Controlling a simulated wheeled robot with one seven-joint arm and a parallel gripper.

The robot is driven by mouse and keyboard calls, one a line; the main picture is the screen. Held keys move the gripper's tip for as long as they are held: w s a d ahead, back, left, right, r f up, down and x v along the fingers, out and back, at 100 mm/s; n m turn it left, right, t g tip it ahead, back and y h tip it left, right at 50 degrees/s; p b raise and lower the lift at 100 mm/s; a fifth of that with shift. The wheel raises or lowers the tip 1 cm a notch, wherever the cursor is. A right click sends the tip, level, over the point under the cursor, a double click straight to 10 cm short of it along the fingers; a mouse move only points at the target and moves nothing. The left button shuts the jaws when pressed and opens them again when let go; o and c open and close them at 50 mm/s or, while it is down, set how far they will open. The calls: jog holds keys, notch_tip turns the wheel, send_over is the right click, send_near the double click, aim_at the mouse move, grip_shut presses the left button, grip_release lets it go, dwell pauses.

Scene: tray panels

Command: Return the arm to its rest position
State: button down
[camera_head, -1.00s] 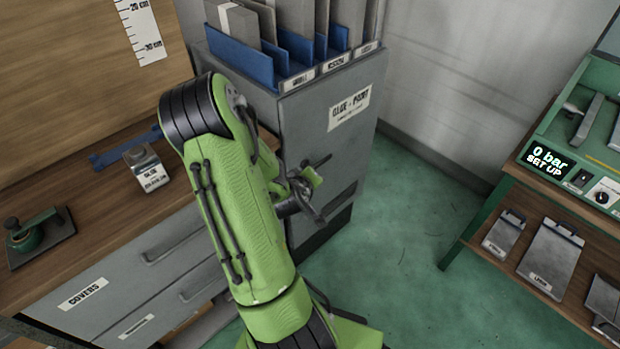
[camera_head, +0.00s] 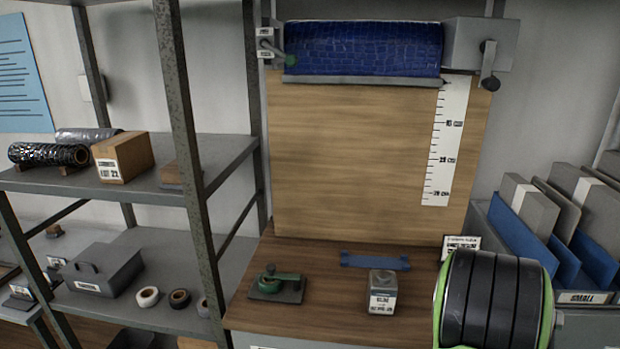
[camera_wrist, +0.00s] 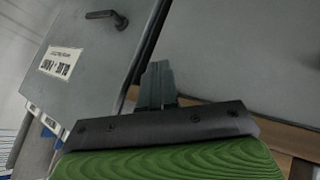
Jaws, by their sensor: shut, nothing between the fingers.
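My gripper (camera_wrist: 158,86) shows in the wrist view, its two dark fingers close together, shut and empty. It points at grey cabinet faces, and I see no contact. In the head view only a black-ringed, green-edged joint of my arm stands at the lower right; the gripper is out of that picture.
In the wrist view a labelled grey cabinet (camera_wrist: 32,85) with a dark handle (camera_wrist: 106,17) is close by. The head view shows a wooden bench (camera_head: 330,322) with a glue container (camera_head: 382,292), a blue strip (camera_head: 374,261), a green tool (camera_head: 277,284) and, left, a metal shelf (camera_head: 235,152).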

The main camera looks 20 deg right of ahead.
jog(key=w+a+r+n+t+y+p, duration=0.1)
jog(key=w+a+r+t+y+p, duration=0.15)
jog(key=a+r, duration=0.6)
jog(key=w+a+r+n+t+y+p, duration=0.15)
jog(key=w+a+r, duration=0.25)
jog(key=a+r, duration=0.45)
jog(key=s+a+r+n+y+p, duration=0.1)
jog(key=s+a+r, duration=0.1)
jog(key=a, duration=0.3)
jog(key=s+a+r+n+y+p, duration=0.1)
jog(key=s+a+r, duration=0.2)
jog(key=s+a, duration=0.1)
jog(key=s+a+r+n+g+y+p, duration=0.1)
jog(key=s+a+r+n+y, duration=0.1)
jog(key=a, duration=0.5)
jog(key=shift+s+r+p, duration=0.35)
jog(key=shift+s+r, duration=0.25)
jog(key=shift+s, duration=0.35)
jog(key=shift+a, duration=0.1)
